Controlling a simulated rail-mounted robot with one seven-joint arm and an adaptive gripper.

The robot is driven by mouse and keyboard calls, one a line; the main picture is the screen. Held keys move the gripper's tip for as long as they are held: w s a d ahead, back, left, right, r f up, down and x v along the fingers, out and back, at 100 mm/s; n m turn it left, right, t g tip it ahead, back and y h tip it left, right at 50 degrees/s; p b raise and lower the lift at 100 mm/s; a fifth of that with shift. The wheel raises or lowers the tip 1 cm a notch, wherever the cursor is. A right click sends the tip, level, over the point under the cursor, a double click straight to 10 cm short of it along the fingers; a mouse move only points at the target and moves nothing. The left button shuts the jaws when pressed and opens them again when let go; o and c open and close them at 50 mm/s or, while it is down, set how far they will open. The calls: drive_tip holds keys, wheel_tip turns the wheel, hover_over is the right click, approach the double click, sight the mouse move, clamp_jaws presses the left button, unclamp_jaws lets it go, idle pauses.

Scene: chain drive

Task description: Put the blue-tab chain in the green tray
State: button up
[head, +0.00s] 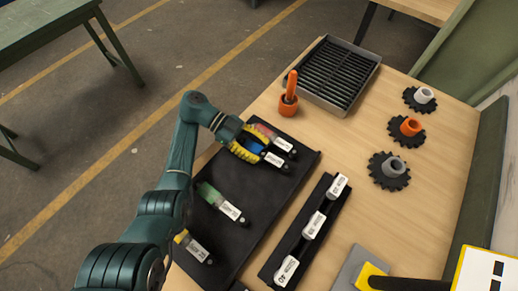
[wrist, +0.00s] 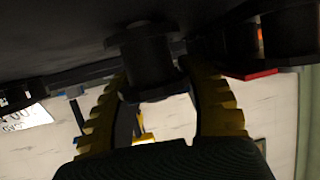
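The blue tab (head: 256,147) lies on the black board, with a white label (head: 276,160) at its right end. My gripper (head: 246,146) is low over the board at the blue tab, and its yellow fingers partly cover that spot. In the wrist view the two ribbed yellow fingers (wrist: 158,82) stand apart, with a dark spool-like part (wrist: 150,62) between or just beyond their tips. I see no clear grip on it. The chain itself is too dark to make out. I cannot pick out a green tray in either view.
A red tab (head: 265,131) lies just beyond the blue one. A green tab (head: 208,193) and a yellow tab (head: 181,237) lie nearer. A slatted dark tray (head: 338,76), an orange holder (head: 289,104) and several sprockets (head: 388,170) stand on the wooden table.

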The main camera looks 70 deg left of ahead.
sight(249, 146)
drive_tip(key=shift+s+a+r, duration=0.1)
drive_tip(key=shift+r, duration=0.05)
drive_tip(key=p+v, duration=0.1)
drive_tip(key=v, duration=0.1)
drive_tip(key=p+v, duration=0.1)
drive_tip(key=p, duration=0.1)
drive_tip(key=shift+s+a+r, duration=0.15)
drive_tip(key=shift+a+r, duration=0.05)
drive_tip(key=shift+r, duration=0.2)
drive_tip(key=v, duration=0.4)
drive_tip(key=f+b+v, duration=0.1)
drive_tip(key=v, duration=0.2)
drive_tip(key=shift+s+a, duration=0.15)
drive_tip(key=shift+s, duration=0.05)
drive_tip(key=shift+o, duration=0.3)
drive_tip(key=shift+s+a+r, duration=0.2)
drive_tip(key=shift+s+r, duration=0.05)
drive_tip(key=shift+r, duration=0.1)
